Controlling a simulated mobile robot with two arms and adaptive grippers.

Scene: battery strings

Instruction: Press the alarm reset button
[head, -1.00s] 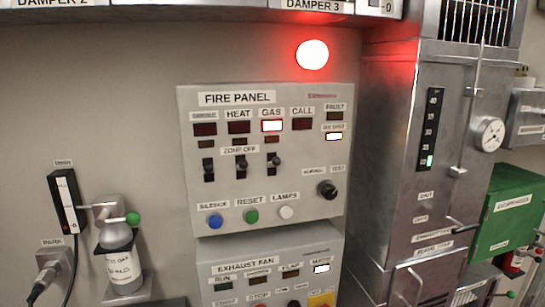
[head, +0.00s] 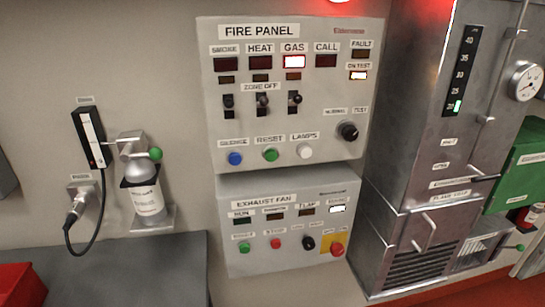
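The fire panel (head: 292,95) is a grey box on the wall, upper middle of the head view. Its green RESET button (head: 271,154) sits in the bottom row, between the blue SILENCE button (head: 235,158) and the white LAMPS button (head: 305,151). The GAS window (head: 294,62) is lit with a red border, and the ON TEST window (head: 358,76) is lit. SMOKE, HEAT and CALL windows are dark. A black NORMAL/TEST knob (head: 348,131) is at the lower right. Neither of my grippers is in view.
The exhaust fan panel (head: 288,222) hangs just below. A gas bottle (head: 146,190) on a bracket and a black sensor (head: 90,138) with a cable are at left. A metal cabinet (head: 420,150) stands at right. A grey bench top (head: 130,270) and red bin (head: 18,285) are at lower left.

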